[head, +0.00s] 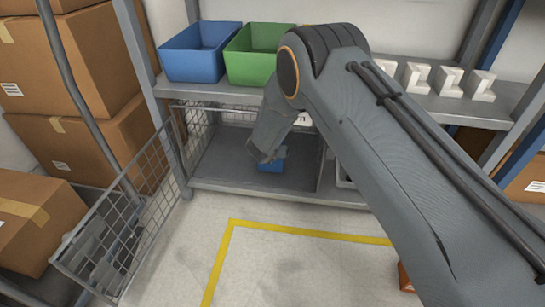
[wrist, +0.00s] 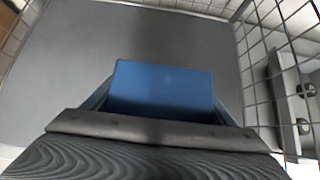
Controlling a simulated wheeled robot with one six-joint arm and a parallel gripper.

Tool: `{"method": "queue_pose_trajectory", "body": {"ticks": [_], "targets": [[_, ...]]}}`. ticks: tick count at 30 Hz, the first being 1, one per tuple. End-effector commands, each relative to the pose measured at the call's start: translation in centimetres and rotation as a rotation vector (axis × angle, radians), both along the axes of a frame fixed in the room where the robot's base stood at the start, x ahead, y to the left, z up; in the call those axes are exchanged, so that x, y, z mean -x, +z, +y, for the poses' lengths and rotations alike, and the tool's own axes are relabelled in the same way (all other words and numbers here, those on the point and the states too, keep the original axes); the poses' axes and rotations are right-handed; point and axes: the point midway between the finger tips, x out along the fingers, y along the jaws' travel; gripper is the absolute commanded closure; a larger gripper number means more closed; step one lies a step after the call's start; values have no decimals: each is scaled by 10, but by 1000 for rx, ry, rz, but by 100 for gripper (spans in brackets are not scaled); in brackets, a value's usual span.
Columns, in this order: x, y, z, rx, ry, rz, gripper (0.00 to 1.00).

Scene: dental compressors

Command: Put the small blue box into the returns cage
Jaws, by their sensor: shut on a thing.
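The small blue box (head: 271,166) is low in the cage bay under the shelf, partly covered by my gripper (head: 264,153). In the wrist view the blue box (wrist: 162,85) sits between my gripper's fingers, over a plain grey floor. My gripper is shut on it. The returns cage (head: 215,165) has wire mesh sides and a grey floor; mesh (wrist: 250,60) also shows in the wrist view. Its mesh door (head: 125,225) stands swung open to the left. I cannot tell whether the box touches the cage floor. My arm hides much of the cage's right side.
A blue bin (head: 195,62) and a green bin (head: 250,68) stand on the shelf above. White angled parts (head: 448,80) sit to the right. Cardboard boxes (head: 60,65) are stacked at left. Yellow-taped floor (head: 290,260) in front is mostly clear.

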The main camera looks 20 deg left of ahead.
Motion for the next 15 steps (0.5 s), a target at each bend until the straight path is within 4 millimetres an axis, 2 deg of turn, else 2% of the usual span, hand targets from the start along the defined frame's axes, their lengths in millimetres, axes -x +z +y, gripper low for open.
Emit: {"method": "queue_pose_trajectory", "body": {"ticks": [2, 14, 15], "targets": [[-1, -9, 0, -1, 1, -1, 52], [0, -12, 0, -1, 1, -1, 52], [0, -11, 0, -1, 1, -1, 15]]}}
